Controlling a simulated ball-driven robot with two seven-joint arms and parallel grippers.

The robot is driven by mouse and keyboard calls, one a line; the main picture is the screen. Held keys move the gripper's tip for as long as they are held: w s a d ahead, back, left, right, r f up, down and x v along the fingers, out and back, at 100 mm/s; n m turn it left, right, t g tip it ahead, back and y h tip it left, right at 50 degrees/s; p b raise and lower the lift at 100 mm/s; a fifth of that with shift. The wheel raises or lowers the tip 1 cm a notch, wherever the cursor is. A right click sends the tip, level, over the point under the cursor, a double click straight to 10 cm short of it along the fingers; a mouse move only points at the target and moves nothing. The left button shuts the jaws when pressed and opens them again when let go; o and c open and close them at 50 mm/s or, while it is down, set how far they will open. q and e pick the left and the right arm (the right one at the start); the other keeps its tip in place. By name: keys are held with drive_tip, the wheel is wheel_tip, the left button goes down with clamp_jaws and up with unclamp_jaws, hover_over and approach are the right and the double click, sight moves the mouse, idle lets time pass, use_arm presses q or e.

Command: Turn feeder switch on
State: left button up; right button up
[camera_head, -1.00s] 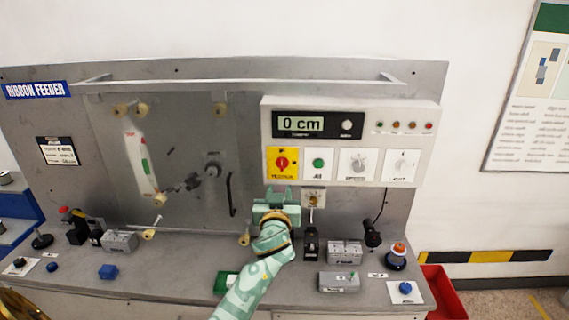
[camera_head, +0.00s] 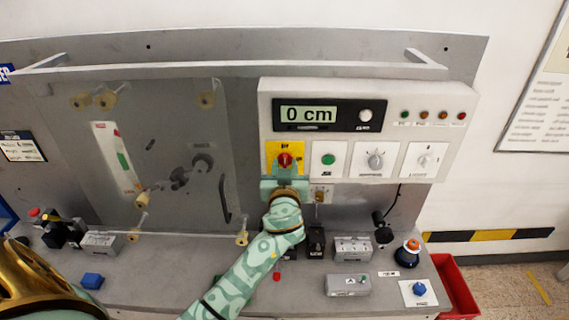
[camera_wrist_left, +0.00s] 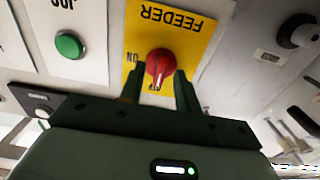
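The feeder switch (camera_head: 285,160) is a red rotary knob on a yellow plate on the white control panel. In the left wrist view, the red knob (camera_wrist_left: 158,66) shows upside down with the FEEDER, ON and OFF lettering. Its pale pointer line lies toward OFF. My left gripper (camera_head: 285,173) is at the lower part of the yellow plate. Its two dark fingers (camera_wrist_left: 160,82) are apart, one at each side of the knob, with a gap between them. I cannot tell whether they touch the knob. My right gripper is not in view.
A green button (camera_head: 328,160) sits close beside the yellow plate, with a grey dial (camera_head: 375,160) farther right. The display (camera_head: 309,115) above reads 0 cm. A small switch plate (camera_head: 321,194) is just right of my gripper. Small boxes and buttons stand on the bench below.

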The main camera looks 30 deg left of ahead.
use_arm(q)
drive_tip(key=shift+s, duration=0.1)
clamp_jaws()
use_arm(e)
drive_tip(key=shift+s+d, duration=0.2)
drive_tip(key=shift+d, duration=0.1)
